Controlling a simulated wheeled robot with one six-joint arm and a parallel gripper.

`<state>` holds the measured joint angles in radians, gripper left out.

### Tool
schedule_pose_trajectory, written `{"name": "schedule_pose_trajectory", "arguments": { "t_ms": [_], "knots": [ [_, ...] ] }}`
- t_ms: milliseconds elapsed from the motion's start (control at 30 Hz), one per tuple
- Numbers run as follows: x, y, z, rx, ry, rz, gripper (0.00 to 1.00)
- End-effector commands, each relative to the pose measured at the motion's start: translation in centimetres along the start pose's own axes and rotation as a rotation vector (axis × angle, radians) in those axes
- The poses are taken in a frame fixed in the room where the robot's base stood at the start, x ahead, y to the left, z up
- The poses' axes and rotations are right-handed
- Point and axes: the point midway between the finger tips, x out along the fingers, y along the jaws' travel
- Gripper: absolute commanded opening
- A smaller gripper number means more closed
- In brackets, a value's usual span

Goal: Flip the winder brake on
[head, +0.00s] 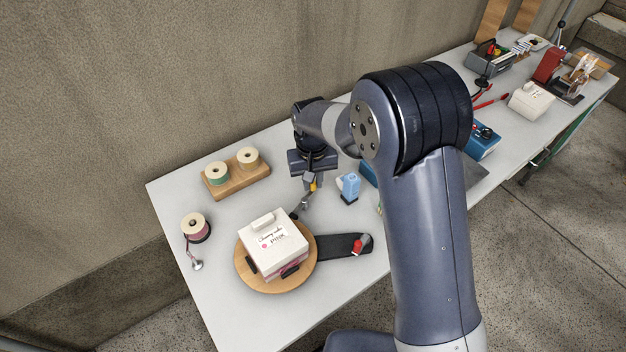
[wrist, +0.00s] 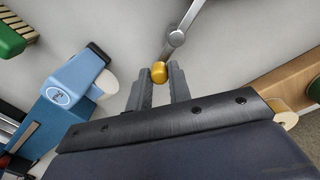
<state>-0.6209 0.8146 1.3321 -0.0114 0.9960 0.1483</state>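A round wooden turntable (head: 243,270) carries a white cake box (head: 274,250) on the table. A dark base plate (head: 332,246) sticks out to its right, with a small red-tipped lever (head: 358,246) on its end; it looks like the brake, but its setting is too small to tell. A grey crank (head: 304,203) with a yellow knob (wrist: 159,72) stands behind the turntable. My gripper (wrist: 159,80) has its fingers on both sides of the knob and appears shut on it. The lever is apart from my gripper and outside the wrist view.
My arm hides part of the table's right side. The front left table (head: 222,310) is clear.

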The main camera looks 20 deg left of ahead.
Motion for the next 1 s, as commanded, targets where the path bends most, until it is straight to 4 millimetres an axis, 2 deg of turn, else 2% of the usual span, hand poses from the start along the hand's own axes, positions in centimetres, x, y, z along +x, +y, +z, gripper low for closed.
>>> {"name": "schedule_pose_trajectory", "arguments": {
  "t_ms": [33, 233, 467, 567, 667, 1000],
  "knots": [
    [-0.1, 0.0, 0.0, 0.0, 0.001, 0.0, 0.23],
    [0.0, 0.0, 0.0, 0.0, 0.001, 0.0, 0.4],
    [-0.1, 0.0, 0.0, 0.001, 0.0, 0.0, 0.4],
    [-0.7, 0.0, -0.1, 0.001, 0.002, 0.0, 0.4],
    [-2.0, 0.0, -0.1, 0.001, 0.005, -0.001, 0.4],
    [-8.7, 0.0, -0.1, 0.001, 0.004, -0.001, 0.4]
  ]
}}
